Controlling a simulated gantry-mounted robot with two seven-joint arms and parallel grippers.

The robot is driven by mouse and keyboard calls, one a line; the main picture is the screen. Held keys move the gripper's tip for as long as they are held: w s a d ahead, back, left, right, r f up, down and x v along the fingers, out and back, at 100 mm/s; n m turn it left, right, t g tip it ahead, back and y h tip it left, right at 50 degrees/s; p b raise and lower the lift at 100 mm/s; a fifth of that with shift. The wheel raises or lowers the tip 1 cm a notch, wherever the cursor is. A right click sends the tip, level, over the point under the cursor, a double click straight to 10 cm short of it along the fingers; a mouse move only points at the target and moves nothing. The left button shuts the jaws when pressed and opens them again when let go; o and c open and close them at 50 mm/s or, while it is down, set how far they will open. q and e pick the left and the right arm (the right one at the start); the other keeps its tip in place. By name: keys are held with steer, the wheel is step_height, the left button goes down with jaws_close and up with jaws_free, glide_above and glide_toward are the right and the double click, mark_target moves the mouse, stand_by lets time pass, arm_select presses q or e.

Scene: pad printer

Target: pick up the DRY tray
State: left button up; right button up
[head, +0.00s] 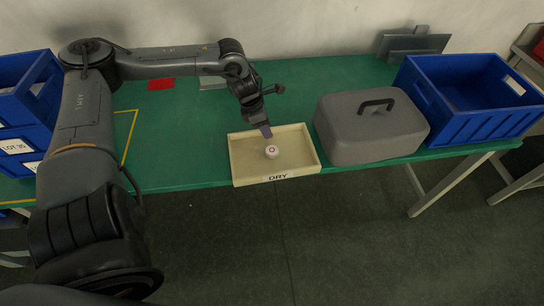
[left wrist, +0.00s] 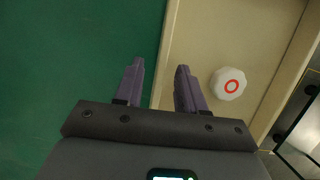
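The DRY tray (head: 300,152) is a shallow cream tray at the front edge of the green table, with a DRY label on its front wall. One round white piece with a red ring (head: 272,152) lies inside it. My left gripper (head: 266,131) points down at the tray's far side. In the left wrist view the gripper (left wrist: 160,68) is open and empty, one purple finger over the green table and the other over the tray (left wrist: 235,30). The tray's wall runs between them in that view; I cannot tell how far above it the fingertips are. My right gripper is not in view.
A grey case with a black handle (head: 365,135) stands just right of the tray, and a blue bin (head: 480,125) beyond it. Blue bins (head: 30,125) stand at the left. A red piece (head: 161,84) lies at the back. The table left of the tray is clear.

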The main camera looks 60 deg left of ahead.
arm_select(q)
jaws_close()
steer(key=shift+r, duration=0.1)
stand_by(0.5)
